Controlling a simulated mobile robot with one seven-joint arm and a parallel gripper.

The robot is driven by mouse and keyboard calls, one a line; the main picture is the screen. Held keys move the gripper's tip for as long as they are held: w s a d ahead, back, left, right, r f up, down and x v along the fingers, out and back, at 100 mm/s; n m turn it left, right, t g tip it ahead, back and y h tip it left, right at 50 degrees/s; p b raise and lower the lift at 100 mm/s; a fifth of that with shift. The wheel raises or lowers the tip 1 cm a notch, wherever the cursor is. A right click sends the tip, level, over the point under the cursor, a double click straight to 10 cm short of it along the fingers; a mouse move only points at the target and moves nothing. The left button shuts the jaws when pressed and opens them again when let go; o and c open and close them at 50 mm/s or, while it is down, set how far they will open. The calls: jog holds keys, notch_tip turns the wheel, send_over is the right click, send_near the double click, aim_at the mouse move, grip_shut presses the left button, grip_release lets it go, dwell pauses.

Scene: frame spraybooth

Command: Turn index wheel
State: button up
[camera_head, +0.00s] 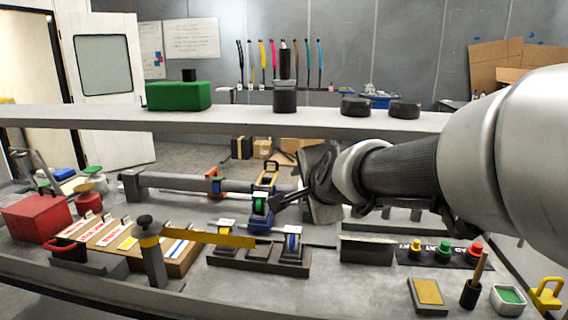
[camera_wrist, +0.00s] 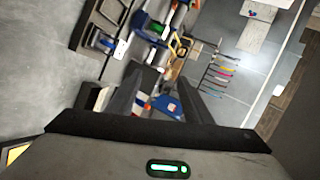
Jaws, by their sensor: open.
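A small wheel with a green band (camera_head: 260,205), likely the index wheel, stands in a blue holder (camera_head: 258,226) on the bench in the middle of the head view. A green-and-blue part (camera_wrist: 157,29), seemingly the same unit, shows near the top of the wrist view. My gripper (camera_head: 277,202) is just right of the wheel in the head view, fingers pointing left toward it. In the wrist view my gripper (camera_wrist: 160,85) has its fingers apart, with a blue object (camera_wrist: 168,107) visible between them. Whether a finger touches the wheel cannot be told.
A dark rack (camera_head: 255,258) holds spool-like parts in front of the wheel. Colored buttons (camera_head: 443,250) are at right. A shelf (camera_head: 230,121) with a green box (camera_head: 178,96) crosses above the bench.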

jog(key=w+m+t+h, duration=0.3)
jog(key=w+m+t, duration=0.1)
jog(key=w+m, duration=1)
jog(key=w+d+f+m+h, duration=0.3)
jog(key=w+f+m+h, duration=0.3)
jog(key=m, duration=0.6)
jog(key=shift+h, duration=0.3)
jog(key=x, duration=0.5)
jog(key=p+x, duration=0.1)
jog(key=x, duration=1)
jog(key=shift+s+d+r, duration=0.1)
jog(key=shift+d+r, duration=0.15)
jog(key=shift+d, duration=0.05)
jog(key=c, duration=1)
